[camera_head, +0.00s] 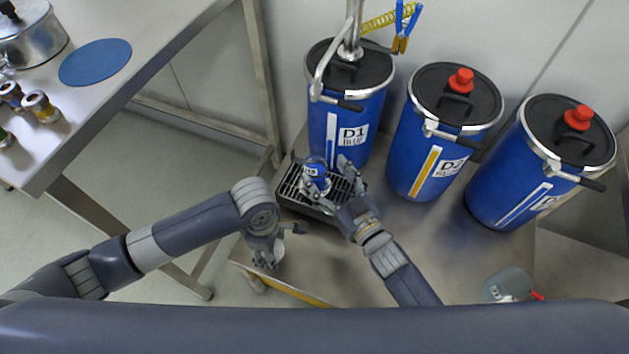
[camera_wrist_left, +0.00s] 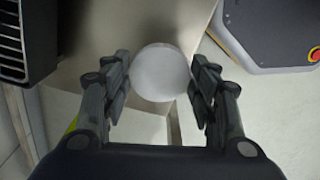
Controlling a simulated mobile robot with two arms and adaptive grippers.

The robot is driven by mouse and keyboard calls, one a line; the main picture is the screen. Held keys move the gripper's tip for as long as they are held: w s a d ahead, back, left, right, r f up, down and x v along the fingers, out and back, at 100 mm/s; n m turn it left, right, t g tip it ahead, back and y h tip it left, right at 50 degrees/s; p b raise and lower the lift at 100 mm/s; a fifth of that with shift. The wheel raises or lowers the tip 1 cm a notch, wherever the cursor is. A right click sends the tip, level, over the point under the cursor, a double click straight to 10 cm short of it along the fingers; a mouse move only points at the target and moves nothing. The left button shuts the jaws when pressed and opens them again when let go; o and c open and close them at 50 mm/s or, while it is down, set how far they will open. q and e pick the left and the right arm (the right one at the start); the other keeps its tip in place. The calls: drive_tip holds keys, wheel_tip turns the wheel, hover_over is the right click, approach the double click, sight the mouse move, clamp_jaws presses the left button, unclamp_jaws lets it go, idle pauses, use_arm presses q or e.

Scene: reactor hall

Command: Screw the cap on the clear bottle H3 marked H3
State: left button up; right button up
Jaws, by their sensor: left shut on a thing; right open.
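The bottle H3 (camera_head: 316,174) is small, with blue contents and a small label, and stands on the black grated tray (camera_head: 290,200) in front of drum D1. My right gripper (camera_head: 327,175) is open, its fingers on either side of the bottle. My left gripper (camera_head: 276,252) is left of and nearer than the tray, apart from the bottle. It is shut on a white round cap (camera_wrist_left: 160,72), seen between its fingers in the left wrist view. The bottle's mouth is too small to make out in the head view.
Blue drums D1 (camera_head: 335,125), D2 (camera_head: 420,150) and a third (camera_head: 505,185) stand behind and right. A metal pipe rises from D1. A side table (camera_head: 110,95) with a pot, blue disc and small jars is at left. A bottle (camera_head: 508,284) lies at lower right.

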use_arm(q)
drive_tip(key=shift+f+b, duration=0.45)
drive_tip(key=shift+f, duration=0.05)
use_arm(e)
drive_tip(key=x, duration=0.5)
drive_tip(key=shift+a+f, duration=0.1)
drive_tip(key=shift+a, duration=0.15)
drive_tip(key=shift+c, duration=0.5)
clamp_jaws()
use_arm(q)
drive_tip(key=shift+r, duration=0.2)
use_arm(e)
drive_tip(key=shift+r, duration=0.25)
